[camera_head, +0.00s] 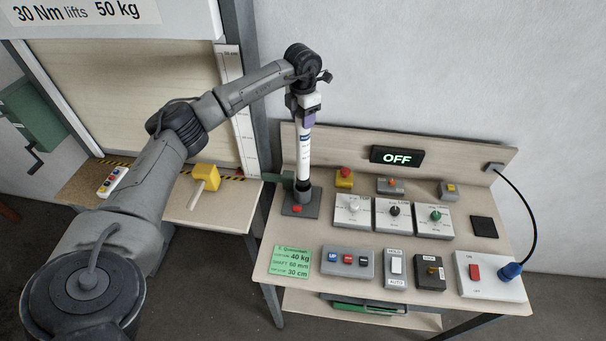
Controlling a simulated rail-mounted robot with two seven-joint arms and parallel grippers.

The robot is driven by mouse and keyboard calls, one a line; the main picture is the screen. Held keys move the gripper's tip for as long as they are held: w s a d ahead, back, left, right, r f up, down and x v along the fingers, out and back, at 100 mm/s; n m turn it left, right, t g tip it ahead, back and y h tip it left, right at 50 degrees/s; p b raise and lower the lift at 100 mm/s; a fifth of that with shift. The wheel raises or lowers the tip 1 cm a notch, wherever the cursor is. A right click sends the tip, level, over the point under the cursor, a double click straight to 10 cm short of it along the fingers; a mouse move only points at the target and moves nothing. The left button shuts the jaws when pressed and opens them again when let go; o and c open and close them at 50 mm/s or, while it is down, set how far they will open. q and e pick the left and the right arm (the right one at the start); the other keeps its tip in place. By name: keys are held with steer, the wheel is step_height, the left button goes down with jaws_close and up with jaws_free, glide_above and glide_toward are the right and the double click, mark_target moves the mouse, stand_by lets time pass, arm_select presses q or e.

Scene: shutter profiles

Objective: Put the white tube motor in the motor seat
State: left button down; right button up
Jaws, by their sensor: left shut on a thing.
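The white tube motor (304,152) stands upright at the left end of the workbench. My left gripper (306,116) comes down from above and is shut on its upper end. The motor's lower end meets the dark collar of the motor seat (302,209), a dark base with a red button at its front. I cannot tell how deep the motor sits in the collar. My right gripper is not in view.
The workbench (387,296) carries several switch boxes right of the seat. A display reading OFF (397,157) is on the back board. A green note (290,261) lies in front of the seat. A yellow-headed mallet (204,180) lies on the left ledge.

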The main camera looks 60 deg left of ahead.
mark_target(302, 141)
arm_select(q)
steer(key=shift+a+f+p, duration=0.1)
steer(key=shift+f+p, duration=0.55)
steer(key=shift+f, duration=4.1)
steer(key=c, duration=0.5)
jaws_free()
steer(key=shift+c, duration=0.2)
